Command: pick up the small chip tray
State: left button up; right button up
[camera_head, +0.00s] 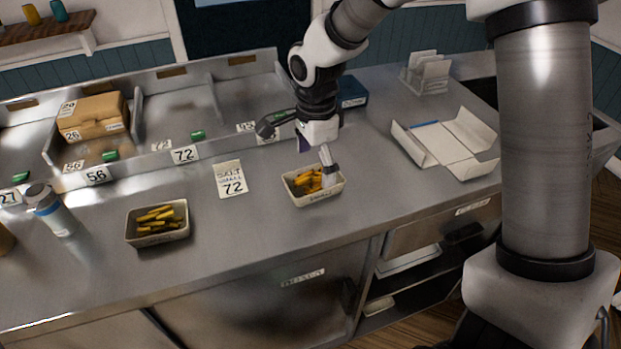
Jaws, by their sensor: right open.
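Two pale chip trays of yellow chips stand on the steel counter. One chip tray (318,199) is at the middle, with faint writing on its front wall. The other chip tray (157,240) is further left and looks slightly larger or nearer. I cannot read from the trays which is the small one. My right gripper (316,158) is open, pointing down over the middle tray. One finger overlaps that tray's right back rim, and I cannot tell whether it touches. My left gripper is out of view.
A card (231,179) marked 72 lies between the trays. A bottle (51,211) stands at the left. An unfolded white box (441,146) lies at the right, with a white rack (426,73) behind. Divided bins with a brown box (92,117) line the back.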

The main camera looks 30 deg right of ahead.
aim_at(314, 190)
jog(key=f, duration=0.5)
jog(key=shift+w+p, duration=0.35)
jog(key=shift+w, duration=0.05)
jog(key=shift+s, duration=0.15)
jog(key=shift+s+r, duration=0.1)
jog(key=c, duration=0.5)
jog(key=shift+a, duration=0.1)
jog(key=c, duration=1.3)
